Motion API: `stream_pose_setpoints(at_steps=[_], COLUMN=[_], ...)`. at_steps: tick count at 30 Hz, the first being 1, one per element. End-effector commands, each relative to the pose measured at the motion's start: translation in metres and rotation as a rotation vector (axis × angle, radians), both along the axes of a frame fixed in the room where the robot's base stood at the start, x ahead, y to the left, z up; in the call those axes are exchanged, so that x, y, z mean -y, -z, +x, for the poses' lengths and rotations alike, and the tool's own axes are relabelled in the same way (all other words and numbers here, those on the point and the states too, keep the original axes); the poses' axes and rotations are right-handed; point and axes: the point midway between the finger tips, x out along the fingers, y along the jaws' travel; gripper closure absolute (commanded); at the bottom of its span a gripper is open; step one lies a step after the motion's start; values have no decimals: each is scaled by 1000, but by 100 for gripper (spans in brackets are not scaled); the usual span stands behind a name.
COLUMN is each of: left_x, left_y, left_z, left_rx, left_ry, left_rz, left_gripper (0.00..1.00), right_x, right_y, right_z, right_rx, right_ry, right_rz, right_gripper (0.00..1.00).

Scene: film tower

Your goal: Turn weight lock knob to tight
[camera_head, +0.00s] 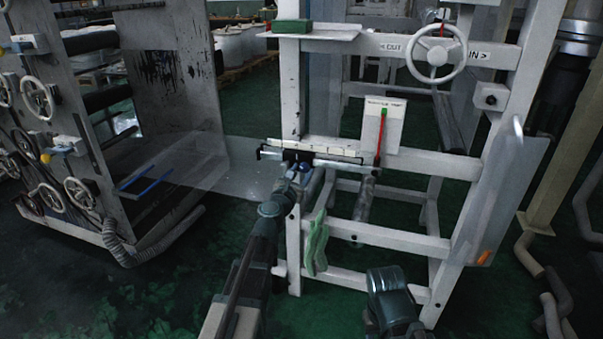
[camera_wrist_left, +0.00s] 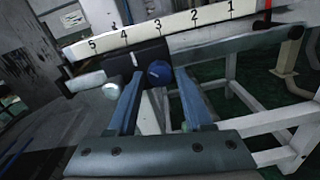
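The blue round weight lock knob (camera_wrist_left: 159,73) sits on the front of a black sliding weight block (camera_wrist_left: 135,62) in the left wrist view. The block rides on a grey bar below a white scale numbered 1 to 5 (camera_wrist_left: 178,27), near 3 and 4. A short white mark shows on the block. My left gripper (camera_wrist_left: 158,82) is open, with its two blue fingers apart on either side of the knob. I cannot tell whether they touch it. In the head view, the left gripper (camera_head: 303,176) reaches the black block (camera_head: 296,156) from below.
The white frame (camera_head: 400,240) carries a handwheel (camera_head: 436,52), a small panel with a red-and-green indicator (camera_head: 381,130) and a green cloth (camera_head: 316,243). A clear sheet (camera_head: 230,168) lies left of my left arm. A machine with several wheels (camera_head: 40,98) stands at the left.

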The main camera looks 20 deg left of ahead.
Motion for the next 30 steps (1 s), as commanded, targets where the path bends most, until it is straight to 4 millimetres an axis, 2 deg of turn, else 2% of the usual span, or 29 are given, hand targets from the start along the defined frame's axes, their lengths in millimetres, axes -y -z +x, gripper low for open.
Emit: stream_pose_setpoints(at_steps=[1, 8, 20, 30], left_x=[0, 0, 0, 0], left_y=[0, 0, 0, -1], left_z=[0, 0, 0, 0], left_rx=[0, 0, 1, 11], left_ry=[0, 0, 1, 1], left_rz=[0, 0, 53, 314], left_gripper=[60, 100, 100, 100], right_x=[0, 0, 0, 0], right_y=[0, 0, -1, -3], right_z=[0, 0, 0, 0], right_rx=[0, 0, 0, 0], right_ry=[0, 0, 0, 0], right_rz=[0, 0, 0, 0], right_gripper=[56, 56, 56, 56])
